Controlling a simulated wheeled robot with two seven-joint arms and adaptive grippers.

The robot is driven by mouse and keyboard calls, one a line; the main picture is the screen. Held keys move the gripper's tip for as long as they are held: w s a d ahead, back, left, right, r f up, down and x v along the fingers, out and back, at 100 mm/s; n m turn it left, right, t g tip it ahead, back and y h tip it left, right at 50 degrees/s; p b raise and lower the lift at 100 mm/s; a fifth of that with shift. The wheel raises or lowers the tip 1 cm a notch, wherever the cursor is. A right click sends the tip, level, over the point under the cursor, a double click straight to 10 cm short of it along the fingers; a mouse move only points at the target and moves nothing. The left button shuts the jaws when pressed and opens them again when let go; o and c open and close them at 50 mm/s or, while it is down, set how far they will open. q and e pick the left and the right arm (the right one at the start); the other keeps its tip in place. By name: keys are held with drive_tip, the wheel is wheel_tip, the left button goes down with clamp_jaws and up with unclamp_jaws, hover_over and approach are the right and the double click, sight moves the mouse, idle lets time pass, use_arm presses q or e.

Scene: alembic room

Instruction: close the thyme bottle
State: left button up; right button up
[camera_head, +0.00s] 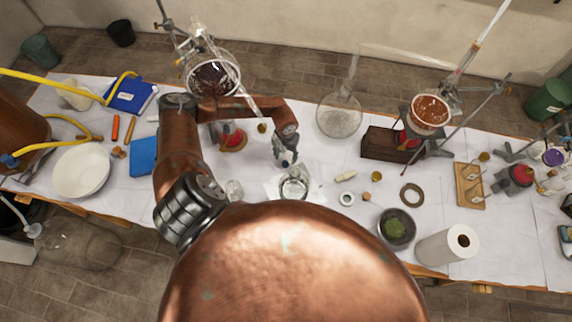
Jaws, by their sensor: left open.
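My left arm comes in from the left and bends over the table. Its left gripper (286,161) is open and points down, just above a clear glass vessel (294,187) with a round mouth. I cannot tell whether they touch. A smaller clear glass vessel (234,189) stands to the left, close to my arm. No label is readable, so I cannot tell which one is the thyme bottle. Small cork-coloured pieces lie on the table, one to the right (376,176) and one behind the gripper (262,127). My right gripper is not in view.
A dark bowl with green contents (396,229), a paper roll (448,245) and a wooden rack (469,186) stand to the right. A large clear flask (339,115) and a glass vessel with dark contents (213,76) stand behind. A white bowl (82,172) is at left.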

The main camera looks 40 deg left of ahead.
sight(286, 163)
use_arm(q)
wheel_tip(286, 163, down, 5)
drive_tip(key=b, duration=0.4)
drive_tip(key=shift+f, duration=0.2)
drive_tip(key=shift+r, duration=0.1)
drive_tip(key=shift+c, duration=0.6)
drive_tip(key=c, duration=0.7)
